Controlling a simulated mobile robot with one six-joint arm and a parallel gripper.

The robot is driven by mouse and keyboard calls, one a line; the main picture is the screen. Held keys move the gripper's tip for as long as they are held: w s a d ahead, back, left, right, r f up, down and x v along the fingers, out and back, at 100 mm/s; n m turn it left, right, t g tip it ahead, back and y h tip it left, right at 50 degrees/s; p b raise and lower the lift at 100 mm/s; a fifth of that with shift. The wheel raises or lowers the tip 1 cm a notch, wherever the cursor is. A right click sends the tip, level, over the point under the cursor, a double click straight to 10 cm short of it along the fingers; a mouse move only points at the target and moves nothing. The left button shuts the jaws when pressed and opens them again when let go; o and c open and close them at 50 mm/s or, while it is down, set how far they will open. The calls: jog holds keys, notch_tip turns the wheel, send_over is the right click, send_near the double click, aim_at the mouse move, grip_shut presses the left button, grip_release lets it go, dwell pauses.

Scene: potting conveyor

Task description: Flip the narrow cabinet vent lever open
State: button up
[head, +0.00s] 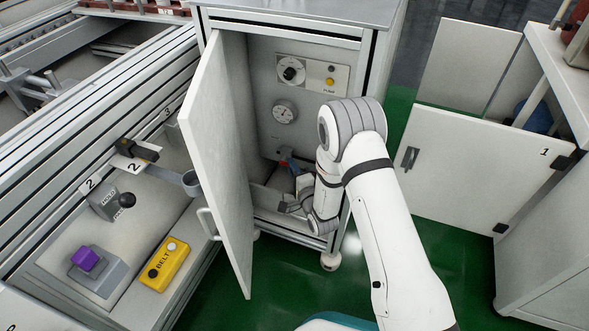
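The narrow cabinet (262,75) stands in the middle with its door (217,150) swung open to the left. Inside, low on the back panel, is a small blue and red lever fitting (286,160), which looks like the vent lever; it is small, and its exact position is hard to read. My arm reaches in from the right. My gripper (287,207) is in the lower part of the cabinet, below the lever and apart from it in the picture. The fingertips are small and dark, and whether they are open cannot be made out.
A panel with a dial knob (291,70) and yellow button (330,82) sits above a round gauge (284,112). Cabinet 1 (480,165) stands right. Green floor (450,260) is clear.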

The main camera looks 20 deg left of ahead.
aim_at(284, 156)
grip_shut()
jog(key=shift+r+n+g+h+p, duration=0.3)
jog(key=shift+r+n+h+p, duration=0.15)
jog(key=shift+p, duration=0.45)
jog(key=r+n+g+h+p, duration=0.1)
jog(key=h+p, duration=0.1)
jog(key=p, duration=0.1)
jog(key=a+r+n+g+h+p, duration=0.1)
jog(key=n+h+p, duration=0.1)
jog(key=p, duration=0.1)
jog(key=a+r+n+g+h+p, duration=0.1)
jog(key=n+h+p, duration=0.1)
jog(key=h+p, duration=0.1)
jog(key=shift+a+r+n+p, duration=0.25)
jog(key=shift+r+p, duration=0.15)
jog(key=shift+p, duration=0.05)
jog(key=h+p, duration=0.1)
jog(key=p, duration=0.2)
jog(key=a+n+h+p, duration=0.1)
jog(key=p, duration=0.2)
jog(key=n+g+h+p, duration=0.1)
jog(key=p, duration=0.1)
jog(key=shift+w+a+p, duration=0.1)
jog(key=shift+a+p, duration=0.15)
jog(key=shift+p, duration=0.15)
jog(key=shift+f+h, duration=0.1)
jog(key=shift+h, duration=0.15)
